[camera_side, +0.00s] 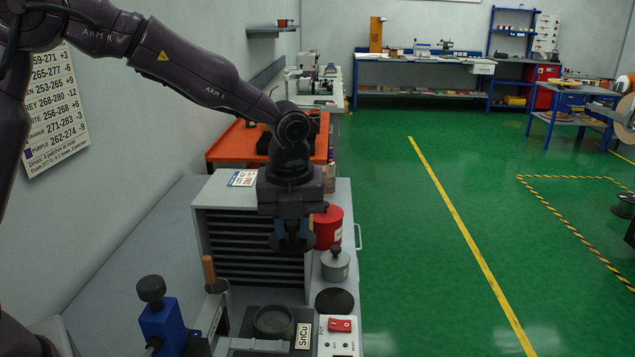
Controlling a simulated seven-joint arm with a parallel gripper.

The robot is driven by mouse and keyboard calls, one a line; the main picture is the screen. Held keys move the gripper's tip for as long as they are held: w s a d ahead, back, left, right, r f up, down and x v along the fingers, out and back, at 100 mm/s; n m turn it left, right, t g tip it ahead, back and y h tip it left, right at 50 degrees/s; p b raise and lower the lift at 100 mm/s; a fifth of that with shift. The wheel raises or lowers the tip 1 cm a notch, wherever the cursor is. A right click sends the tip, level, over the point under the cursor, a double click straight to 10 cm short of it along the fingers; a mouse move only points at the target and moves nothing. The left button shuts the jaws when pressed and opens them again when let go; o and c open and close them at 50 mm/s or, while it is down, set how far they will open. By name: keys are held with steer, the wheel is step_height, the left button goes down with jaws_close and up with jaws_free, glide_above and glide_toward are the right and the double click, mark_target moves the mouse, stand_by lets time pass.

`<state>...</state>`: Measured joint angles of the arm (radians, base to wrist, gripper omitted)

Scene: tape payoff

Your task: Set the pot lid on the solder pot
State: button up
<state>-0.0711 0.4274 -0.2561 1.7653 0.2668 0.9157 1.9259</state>
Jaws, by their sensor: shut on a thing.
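My gripper (291,228) points down and is shut on a dark, round pot lid (290,243). The fingers partly hide the lid's top. The lid is in the air and looks roughly level, in front of the grey drawer cabinet in the picture. The solder pot (273,321) is a dark round vessel at the bottom centre, below the lid and slightly left of it in the picture. Its round top is uncovered. A SnCu label (303,336) is beside it on the right.
A black disc (334,301) and a grey knobbed canister (335,264) lie right of the pot. A red container (328,227) stands behind. A wooden-handled tool in a cup (211,275) and a blue clamp-like fixture (161,326) are at left. A switch box (339,337) is front right.

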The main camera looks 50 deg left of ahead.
steer(key=shift+s+d+f+m, duration=0.2)
steer(key=shift+s+f+m, duration=0.25)
steer(key=shift+s+f, duration=1.05)
steer(key=shift+s+d+f+m, duration=0.2)
steer(key=shift+s+f+m, duration=0.2)
steer(key=shift+f, duration=2.05)
steer(key=shift+s+d+f+m, duration=0.2)
steer(key=shift+s+f+m, duration=0.25)
steer(key=shift+s+f, duration=1.05)
steer(key=shift+w+f, duration=0.55)
steer(key=shift+f, duration=0.3)
steer(key=o, duration=1.6)
steer(key=shift+r, duration=3.5)
